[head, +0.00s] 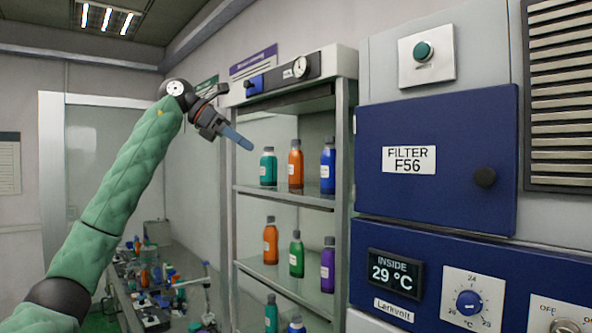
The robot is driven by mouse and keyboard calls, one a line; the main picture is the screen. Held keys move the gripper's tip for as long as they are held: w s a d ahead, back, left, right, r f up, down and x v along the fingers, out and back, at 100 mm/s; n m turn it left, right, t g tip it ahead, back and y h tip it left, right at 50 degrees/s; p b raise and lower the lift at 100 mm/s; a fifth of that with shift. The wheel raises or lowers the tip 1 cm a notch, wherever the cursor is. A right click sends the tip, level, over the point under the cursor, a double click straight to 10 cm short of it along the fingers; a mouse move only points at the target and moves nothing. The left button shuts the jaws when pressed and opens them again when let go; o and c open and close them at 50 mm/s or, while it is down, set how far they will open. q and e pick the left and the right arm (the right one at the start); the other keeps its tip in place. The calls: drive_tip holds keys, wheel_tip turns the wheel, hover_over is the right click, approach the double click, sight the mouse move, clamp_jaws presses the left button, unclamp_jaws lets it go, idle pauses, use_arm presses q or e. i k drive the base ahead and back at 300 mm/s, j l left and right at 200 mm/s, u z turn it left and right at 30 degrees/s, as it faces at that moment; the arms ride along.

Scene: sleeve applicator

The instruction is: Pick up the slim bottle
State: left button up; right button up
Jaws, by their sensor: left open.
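Several capped bottles stand upright on an open shelf unit. On the upper shelf are a teal bottle (268,169), an orange bottle (295,167) and a blue bottle (328,168). On the middle shelf are an orange bottle (270,243), a green bottle (296,257) and a purple bottle (328,268). They look similar in width, so I cannot tell surely which is the slim bottle. My left gripper (247,144) is open and empty, its blue fingers pointing right and down, above and left of the upper teal bottle in the picture. My right gripper is not in view.
The shelf unit (345,140) has narrow metal posts and an upper panel. Lower down are a teal bottle (271,314) and a blue bottle (296,326), partly cut off. A blue filter cabinet (440,205) stands at right. A cluttered bench (135,315) lies at lower left.

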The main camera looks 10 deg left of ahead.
sight(296, 157)
drive_tip(key=i, duration=1)
